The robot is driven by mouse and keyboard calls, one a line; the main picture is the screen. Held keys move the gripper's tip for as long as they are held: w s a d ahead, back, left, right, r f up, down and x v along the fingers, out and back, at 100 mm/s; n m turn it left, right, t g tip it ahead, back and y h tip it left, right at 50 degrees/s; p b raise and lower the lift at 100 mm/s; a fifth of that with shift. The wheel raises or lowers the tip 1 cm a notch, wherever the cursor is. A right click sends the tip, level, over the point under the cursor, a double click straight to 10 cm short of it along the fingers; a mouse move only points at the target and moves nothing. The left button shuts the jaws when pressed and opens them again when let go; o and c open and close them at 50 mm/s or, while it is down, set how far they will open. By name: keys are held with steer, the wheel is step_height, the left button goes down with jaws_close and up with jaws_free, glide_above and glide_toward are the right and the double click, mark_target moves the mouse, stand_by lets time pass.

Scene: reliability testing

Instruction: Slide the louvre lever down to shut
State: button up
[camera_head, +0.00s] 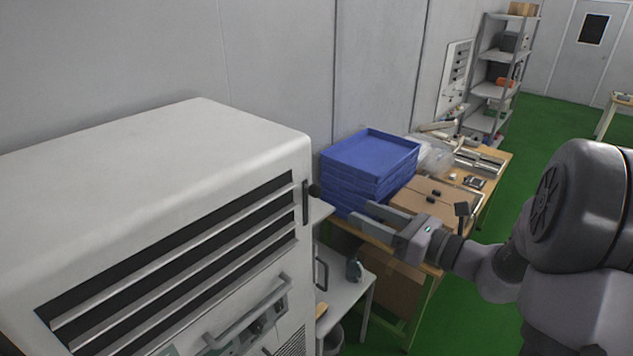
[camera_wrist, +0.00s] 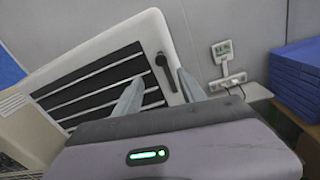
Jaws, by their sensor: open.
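The louvre lever is a dark knob (camera_head: 314,190) on a short vertical slot at the right end of the louvre panel (camera_head: 190,262), on the white cabinet's front. The knob is near the upper part of the slot. In the wrist view the lever (camera_wrist: 162,62) shows at the right end of the dark slats (camera_wrist: 95,95), just beyond the fingers. The slats look open, with dark gaps between them. My gripper (camera_head: 372,219) is open and empty, to the right of the lever and apart from it. In the wrist view my gripper (camera_wrist: 160,90) has its two fingers spread.
A stack of blue trays (camera_head: 368,158) stands on a wooden table close behind my gripper. A cardboard box (camera_head: 425,205) is beside it. A small side table (camera_head: 345,290) is below. The cabinet has a horizontal handle (camera_head: 245,318). A wall device (camera_wrist: 222,50) hangs behind.

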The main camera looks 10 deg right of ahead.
mark_target(318, 193)
steer(key=p+x, duration=0.1)
steer(key=x, duration=1.1)
steer(key=shift+w+f+p, duration=0.15)
steer(key=shift+w+p, duration=0.1)
steer(key=shift+p, duration=0.1)
jaws_close()
stand_by(0.5)
